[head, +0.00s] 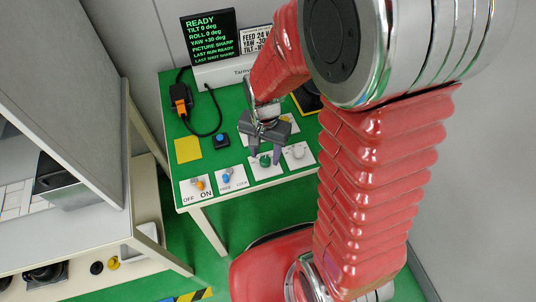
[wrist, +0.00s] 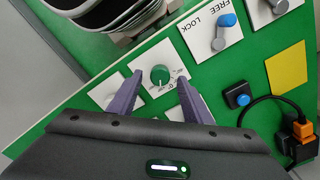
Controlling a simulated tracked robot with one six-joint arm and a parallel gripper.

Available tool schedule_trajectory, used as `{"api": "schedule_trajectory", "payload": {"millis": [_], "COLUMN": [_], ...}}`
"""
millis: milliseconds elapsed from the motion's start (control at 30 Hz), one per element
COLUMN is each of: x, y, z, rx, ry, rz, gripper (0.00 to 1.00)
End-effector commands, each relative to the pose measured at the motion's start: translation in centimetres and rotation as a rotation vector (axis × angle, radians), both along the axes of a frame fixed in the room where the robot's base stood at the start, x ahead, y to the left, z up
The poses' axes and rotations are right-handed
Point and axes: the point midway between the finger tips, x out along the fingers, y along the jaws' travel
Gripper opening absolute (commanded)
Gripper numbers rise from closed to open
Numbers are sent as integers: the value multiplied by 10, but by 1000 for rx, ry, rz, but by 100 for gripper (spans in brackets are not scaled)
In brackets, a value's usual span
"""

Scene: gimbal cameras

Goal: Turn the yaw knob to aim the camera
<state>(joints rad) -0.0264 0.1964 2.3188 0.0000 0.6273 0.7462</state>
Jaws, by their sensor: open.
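A round green knob (head: 265,160) with a pale pointer line sits on a white plate on the green table. It shows clearly in the wrist view (wrist: 160,75); its label is too small to read. My gripper (head: 265,151) is over this plate, with its purple fingers apart on either side of the knob. In the wrist view my gripper (wrist: 160,79) is open, with a gap between the knob and each finger; whether it is level with the knob is unclear. The display (head: 211,36) reads READY, tilt 0, roll 0, yaw +30 deg, picture sharp.
A white knob (head: 298,152) sits on the plate to the right. A blue FREE/LOCK lever (head: 226,177), an orange-tipped ON/OFF switch (head: 199,184), a blue button (head: 221,140) and a yellow note (head: 188,150) lie left. A card (head: 255,41) beside the display is partly hidden by my arm.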

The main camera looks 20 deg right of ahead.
Motion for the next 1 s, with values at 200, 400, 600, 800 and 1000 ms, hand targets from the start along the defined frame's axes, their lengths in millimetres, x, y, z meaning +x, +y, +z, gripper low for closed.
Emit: {"api": "schedule_trajectory", "payload": {"millis": [200, 400, 600, 800, 1000], "x": [0, 0, 0, 0, 0], "y": [0, 0, 0, 0, 0], "z": [-16, -18, -17, -17, -17], "rx": [0, 0, 0, 0, 0], "ry": [0, -1, -1, -1, -1], "rz": [0, 0, 0, 0, 0], "gripper": [45, 45, 40, 26, 12]}}
